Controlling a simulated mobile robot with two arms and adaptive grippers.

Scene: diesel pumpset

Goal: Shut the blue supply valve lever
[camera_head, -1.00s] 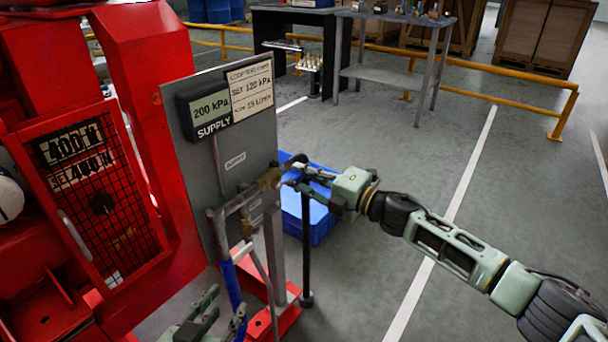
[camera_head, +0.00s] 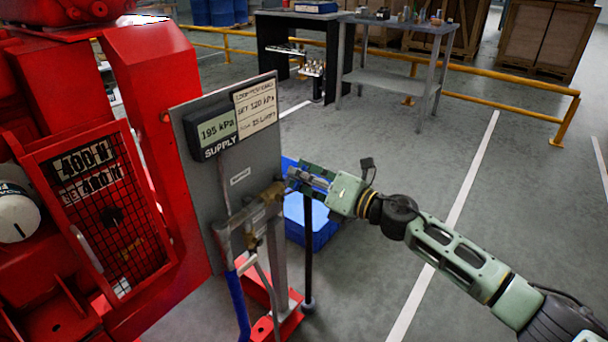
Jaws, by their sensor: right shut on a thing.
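The supply valve (camera_head: 268,196) is a brass body on pipework at the lower right edge of a grey panel (camera_head: 256,150). My right gripper (camera_head: 298,178) comes in from the right and is shut at the valve's right end, on the blue supply valve lever. The fingers hide most of the lever, so its exact angle cannot be told. The supply display (camera_head: 217,131) on the panel reads 195 kPa. My left gripper is not in view.
Red pumpset framing with a mesh guard (camera_head: 105,215) stands left of the panel. A blue hose (camera_head: 238,302) hangs below the pipework. A blue crate (camera_head: 318,226) sits on the floor behind my right gripper. Open floor lies to the right; a yellow rail (camera_head: 480,98) runs behind.

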